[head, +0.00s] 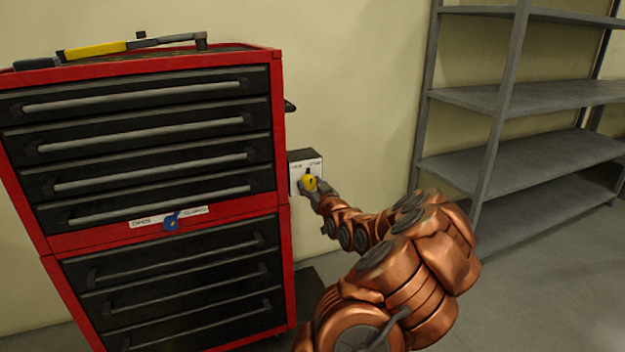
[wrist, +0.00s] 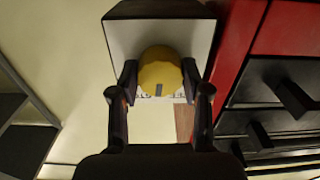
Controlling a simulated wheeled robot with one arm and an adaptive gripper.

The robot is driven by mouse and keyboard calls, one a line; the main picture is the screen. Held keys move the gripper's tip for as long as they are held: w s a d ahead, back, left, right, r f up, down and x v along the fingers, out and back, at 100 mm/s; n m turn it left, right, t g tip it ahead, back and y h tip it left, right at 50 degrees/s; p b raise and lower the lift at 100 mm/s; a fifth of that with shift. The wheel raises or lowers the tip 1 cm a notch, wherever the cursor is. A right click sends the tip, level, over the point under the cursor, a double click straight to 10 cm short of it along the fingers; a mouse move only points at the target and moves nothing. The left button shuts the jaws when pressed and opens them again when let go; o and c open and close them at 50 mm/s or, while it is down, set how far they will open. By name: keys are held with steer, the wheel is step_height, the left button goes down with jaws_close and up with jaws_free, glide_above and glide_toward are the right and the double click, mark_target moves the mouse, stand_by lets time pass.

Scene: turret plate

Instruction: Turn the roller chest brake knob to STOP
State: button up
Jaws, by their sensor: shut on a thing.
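The yellow brake knob (head: 310,184) sits on a small box with a white face plate (head: 293,176) at the right side of the red roller chest (head: 284,215). Small print runs along the top of the plate; the right word looks like STOP. The knob's dark mark points up, between the two words. The wrist view shows the knob (wrist: 160,70) upside down, its mark toward the lower print, which is partly hidden. My gripper (wrist: 160,82) is shut on the knob, one finger at each side. In the head view my gripper (head: 312,190) partly covers the knob.
A blue knob (head: 172,221) with an OPEN and CLOSED label is on the chest front. A yellow-handled tool (head: 95,48) lies on the chest top. Grey shelving (head: 500,167) stands at the right, with bare wall between.

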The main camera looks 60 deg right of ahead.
steer(key=m+p, duration=0.1)
steer(key=m, duration=0.1)
steer(key=m+p, duration=0.1)
steer(key=m, duration=0.1)
steer(key=shift+s+d+r+m, duration=0.1)
steer(key=shift+d+r+m, duration=0.05)
steer(key=shift+r+m, duration=0.2)
steer(key=shift+m+p, duration=0.5)
steer(key=shift+m, duration=0.95)
steer(key=shift+f, duration=0.1)
steer(key=o, duration=1.1)
steer(key=shift+f, duration=0.15)
steer(key=shift+o, duration=0.2)
steer(key=v, duration=1.2)
